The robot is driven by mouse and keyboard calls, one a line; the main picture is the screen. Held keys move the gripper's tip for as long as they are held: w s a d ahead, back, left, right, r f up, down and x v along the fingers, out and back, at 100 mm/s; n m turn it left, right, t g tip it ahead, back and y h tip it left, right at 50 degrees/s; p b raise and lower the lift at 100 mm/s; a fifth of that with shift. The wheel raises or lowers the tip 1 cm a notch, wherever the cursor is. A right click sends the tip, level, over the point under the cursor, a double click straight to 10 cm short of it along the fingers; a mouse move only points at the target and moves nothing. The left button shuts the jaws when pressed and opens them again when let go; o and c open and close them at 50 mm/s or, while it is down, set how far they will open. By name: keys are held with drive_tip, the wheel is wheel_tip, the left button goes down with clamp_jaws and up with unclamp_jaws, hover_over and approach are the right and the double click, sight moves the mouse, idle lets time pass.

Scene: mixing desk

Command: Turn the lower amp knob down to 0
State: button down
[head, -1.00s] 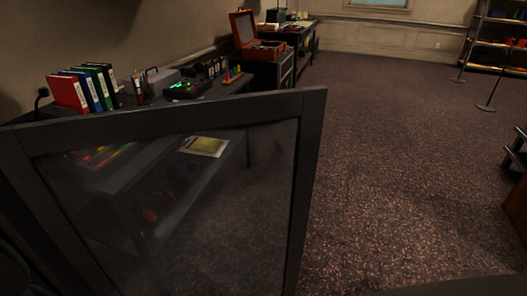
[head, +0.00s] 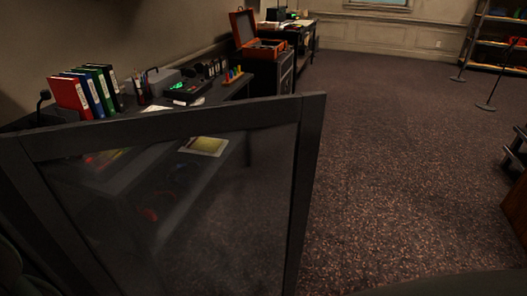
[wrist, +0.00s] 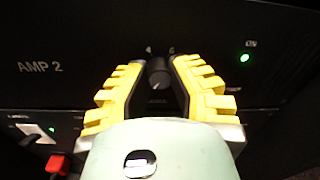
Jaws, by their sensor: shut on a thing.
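The wrist view shows a black panel marked AMP 2 (wrist: 40,67) with a lit green ON light (wrist: 244,58). A dark round knob (wrist: 158,75) with a pale pointer mark sits on this panel, with the numbers 4 and 6 just above it. My gripper (wrist: 160,70) has yellow ridged fingers, one on each side of the knob, shut on it. The knob's sides are partly hidden by the fingers, and I cannot read its exact setting. The head view does not show my gripper, and I cannot make out the knob there.
Below the AMP 2 panel is another unit with a white switch (wrist: 33,133) and a red part (wrist: 56,163). In the head view a dark-framed glass panel (head: 310,190) stands in front of a desk with binders (head: 70,96). Open carpet (head: 400,170) lies to the right.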

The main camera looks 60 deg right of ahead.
drive_tip(key=c, duration=0.8)
unclamp_jaws()
drive_tip(key=shift+o, duration=0.2)
drive_tip(key=v, duration=1.2)
